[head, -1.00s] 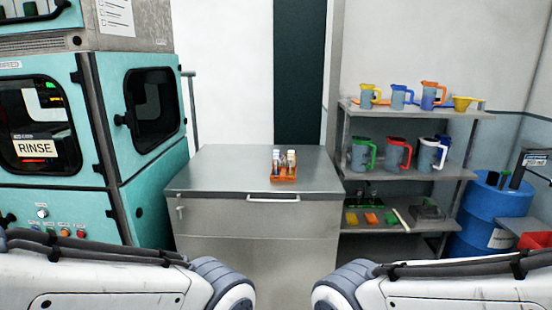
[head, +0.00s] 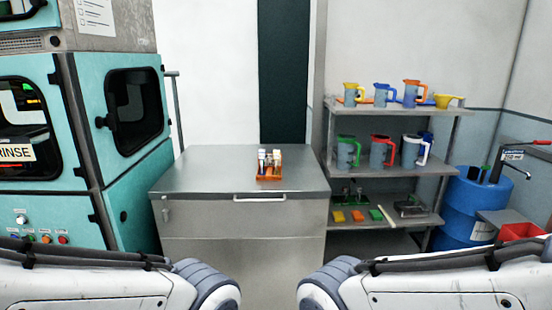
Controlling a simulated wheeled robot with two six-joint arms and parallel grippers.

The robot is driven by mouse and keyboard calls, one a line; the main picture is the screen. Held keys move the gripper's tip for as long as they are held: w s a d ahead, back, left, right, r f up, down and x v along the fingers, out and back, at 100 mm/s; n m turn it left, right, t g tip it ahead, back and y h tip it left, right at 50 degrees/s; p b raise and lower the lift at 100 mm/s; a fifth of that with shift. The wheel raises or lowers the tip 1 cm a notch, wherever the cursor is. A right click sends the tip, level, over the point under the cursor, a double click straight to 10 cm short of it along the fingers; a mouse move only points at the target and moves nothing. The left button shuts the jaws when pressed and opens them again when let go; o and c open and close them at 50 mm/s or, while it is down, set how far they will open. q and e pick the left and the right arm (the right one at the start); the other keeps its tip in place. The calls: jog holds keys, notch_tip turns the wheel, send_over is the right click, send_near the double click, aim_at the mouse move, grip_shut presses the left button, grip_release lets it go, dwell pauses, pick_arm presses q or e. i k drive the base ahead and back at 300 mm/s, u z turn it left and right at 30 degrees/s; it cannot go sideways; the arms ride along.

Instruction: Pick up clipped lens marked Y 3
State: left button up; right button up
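I cannot make out a clipped lens marked Y 3 in the head view. A small orange tray (head: 269,177) stands on the steel cabinet top, holding several small white and brown items (head: 270,159) too small to read. My two arms show at the bottom left and bottom right, well short of the cabinet. Neither gripper is in view.
The steel cabinet (head: 240,213) has a mostly clear top. A teal machine marked RINSE (head: 85,150) stands at left. A shelf unit (head: 390,172) with coloured jugs stands at right, beside a blue drum (head: 485,205) and a red bin (head: 520,231).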

aim_at(261, 154)
jog(key=u, duration=0.35)
jog(key=i, duration=0.8)
jog(key=u, duration=0.6)
jog(key=i, duration=0.95)
jog(key=z, duration=0.1)
